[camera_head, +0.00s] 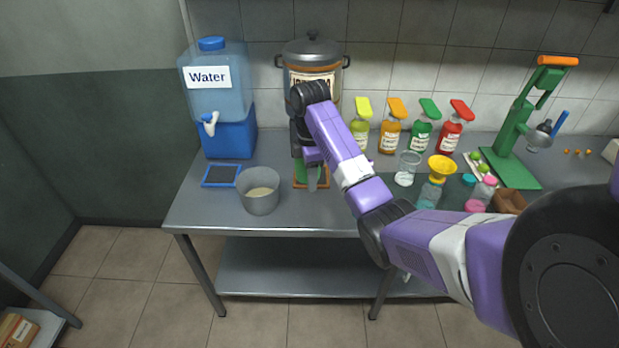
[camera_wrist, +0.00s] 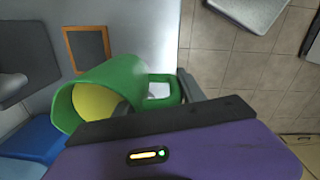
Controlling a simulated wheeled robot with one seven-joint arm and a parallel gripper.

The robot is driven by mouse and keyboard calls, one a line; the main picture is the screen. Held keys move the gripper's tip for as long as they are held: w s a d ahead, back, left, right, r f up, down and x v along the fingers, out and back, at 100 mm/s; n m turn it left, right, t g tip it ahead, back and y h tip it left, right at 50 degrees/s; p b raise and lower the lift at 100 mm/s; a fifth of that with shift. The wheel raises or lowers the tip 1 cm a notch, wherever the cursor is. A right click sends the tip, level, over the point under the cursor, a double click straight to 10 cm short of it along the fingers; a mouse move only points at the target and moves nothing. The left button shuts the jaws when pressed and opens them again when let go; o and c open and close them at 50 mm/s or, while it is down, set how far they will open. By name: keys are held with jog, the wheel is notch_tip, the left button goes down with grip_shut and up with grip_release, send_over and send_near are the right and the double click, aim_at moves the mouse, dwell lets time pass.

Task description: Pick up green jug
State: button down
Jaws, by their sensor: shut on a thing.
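The green jug (camera_wrist: 122,75) shows in the wrist view, tilted in the picture, with its open mouth facing the camera and something yellow inside. Its handle is on the right side, and my gripper (camera_wrist: 165,100) is shut on it there. In the head view my gripper (camera_head: 312,178) points down over the table, left of centre. The jug is mostly hidden behind the gripper there, with only a little green (camera_head: 300,172) showing. I cannot tell whether its base touches the table.
An orange-framed dark mat (camera_wrist: 88,46) lies near the jug. A grey pot (camera_head: 259,197) stands left of the gripper. The water dispenser (camera_head: 215,85) and lidded cooker (camera_head: 312,52) are behind. Several coloured bottles (camera_head: 391,132) and a glass (camera_head: 406,172) stand to the right.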

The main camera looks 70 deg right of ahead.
notch_tip(320, 180, up, 3)
jog(key=shift+r+p, duration=0.1)
jog(key=shift+p, duration=0.9)
jog(key=shift+w+d+r, duration=0.1)
jog(key=shift+d+r, duration=0.05)
jog(key=shift+r, duration=0.55)
jog(key=shift+r+p, duration=0.3)
jog(key=shift+r, duration=0.05)
